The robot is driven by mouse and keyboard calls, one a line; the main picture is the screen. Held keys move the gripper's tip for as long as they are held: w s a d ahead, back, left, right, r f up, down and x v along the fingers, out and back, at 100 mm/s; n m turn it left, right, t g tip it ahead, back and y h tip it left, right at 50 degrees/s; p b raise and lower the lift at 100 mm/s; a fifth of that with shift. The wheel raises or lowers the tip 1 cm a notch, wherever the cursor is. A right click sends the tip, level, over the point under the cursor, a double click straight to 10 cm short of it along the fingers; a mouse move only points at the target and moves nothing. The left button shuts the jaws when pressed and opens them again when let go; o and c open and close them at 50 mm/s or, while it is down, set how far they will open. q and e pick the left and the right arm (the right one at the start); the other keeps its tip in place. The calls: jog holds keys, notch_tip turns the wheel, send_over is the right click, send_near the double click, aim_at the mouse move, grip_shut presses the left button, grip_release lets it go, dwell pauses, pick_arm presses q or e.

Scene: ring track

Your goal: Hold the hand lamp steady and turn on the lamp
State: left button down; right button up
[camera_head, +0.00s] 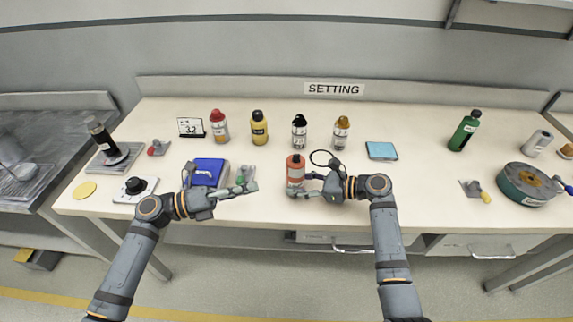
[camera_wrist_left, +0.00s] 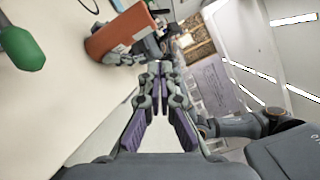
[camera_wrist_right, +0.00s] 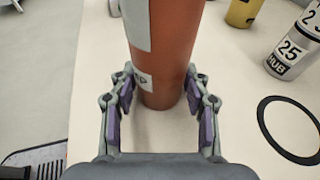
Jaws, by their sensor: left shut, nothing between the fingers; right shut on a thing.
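The hand lamp is an orange-red cylinder (camera_head: 296,168) near the front middle of the table. My right gripper (camera_head: 305,184) is shut on it from the right. In the right wrist view the orange body (camera_wrist_right: 168,50) stands between the two fingers (camera_wrist_right: 165,98), and a pale label shows on it. My left gripper (camera_head: 256,187) is shut and empty, a little left of the lamp and apart from it. In the left wrist view its closed fingertips (camera_wrist_left: 155,68) point towards the lamp (camera_wrist_left: 118,32). A lamp switch cannot be made out.
A blue box (camera_head: 210,172) and a green-handled tool (camera_head: 245,173) lie left of the lamp. Several bottles stand behind, including a yellow one (camera_head: 259,128). A black ring (camera_head: 322,158) lies behind my right gripper. A blue pad (camera_head: 381,151) lies further right, with bare table beyond it.

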aim_at(296, 157)
pick_arm(q)
jog(key=shift+s+d+n+h, duration=0.1)
jog(key=shift+s+n+h, duration=0.35)
jog(key=shift+s, duration=0.2)
jog(key=w+d+r, duration=0.2)
jog(key=w+d, duration=0.5)
jog(key=d, duration=0.2)
jog(key=shift+r, duration=0.35)
